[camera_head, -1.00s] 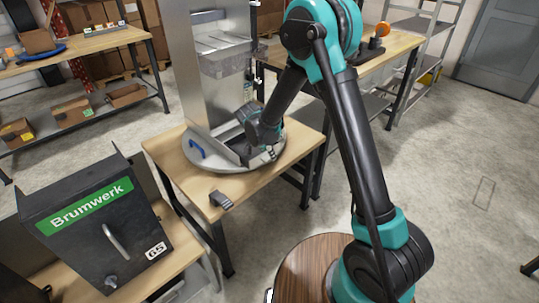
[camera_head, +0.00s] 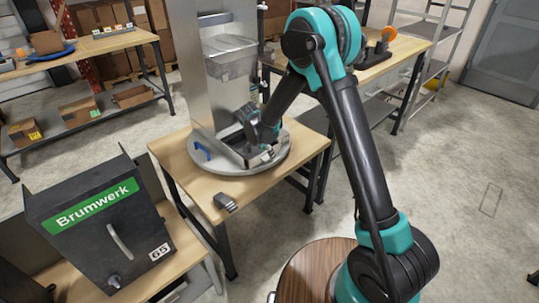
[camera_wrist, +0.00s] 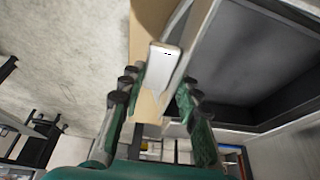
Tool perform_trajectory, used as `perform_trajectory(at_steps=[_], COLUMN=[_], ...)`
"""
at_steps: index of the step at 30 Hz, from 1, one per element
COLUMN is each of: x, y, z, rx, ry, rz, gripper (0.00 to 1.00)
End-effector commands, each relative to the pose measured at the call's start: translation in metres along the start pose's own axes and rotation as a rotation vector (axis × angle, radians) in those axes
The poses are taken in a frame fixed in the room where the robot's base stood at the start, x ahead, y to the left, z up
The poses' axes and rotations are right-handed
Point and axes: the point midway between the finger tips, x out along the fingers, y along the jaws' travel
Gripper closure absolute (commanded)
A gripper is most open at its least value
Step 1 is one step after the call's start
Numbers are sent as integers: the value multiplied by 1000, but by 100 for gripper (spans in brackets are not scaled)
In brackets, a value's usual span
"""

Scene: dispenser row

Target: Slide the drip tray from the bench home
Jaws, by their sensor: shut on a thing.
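The drip tray (camera_head: 232,154) looks like a shallow dark tray with a light rim. It lies at the foot of the tall grey dispenser (camera_head: 207,85), on a round grey plate (camera_head: 228,170) on the wooden bench (camera_head: 180,155). My gripper (camera_head: 262,150) is at the tray's right side, low over the plate. In the wrist view my gripper (camera_wrist: 160,100) has its fingers on both sides of a pale grey tab (camera_wrist: 163,66), with a dark hollow (camera_wrist: 265,55) beside it. My arm partly hides the tray, and its exact seating is hidden.
A blue handle (camera_head: 202,150) stands on the plate's left side. A small dark grey object (camera_head: 226,201) lies near the bench's front corner. A black Brumwerk box (camera_head: 105,225) stands at the front left. Open floor (camera_head: 440,160) lies to the right.

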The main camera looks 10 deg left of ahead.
Motion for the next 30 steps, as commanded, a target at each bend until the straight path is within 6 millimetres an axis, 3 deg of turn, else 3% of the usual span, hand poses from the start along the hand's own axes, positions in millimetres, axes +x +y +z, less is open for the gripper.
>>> perform_trajectory(at_steps=[14,15,20,30], x=[0,0,0,-1], y=[-16,-16,-16,-15], z=[0,0,0,0], rx=[0,0,0,0], ry=[0,0,0,0], rz=[0,0,0,0], gripper=[100,66,46,44])
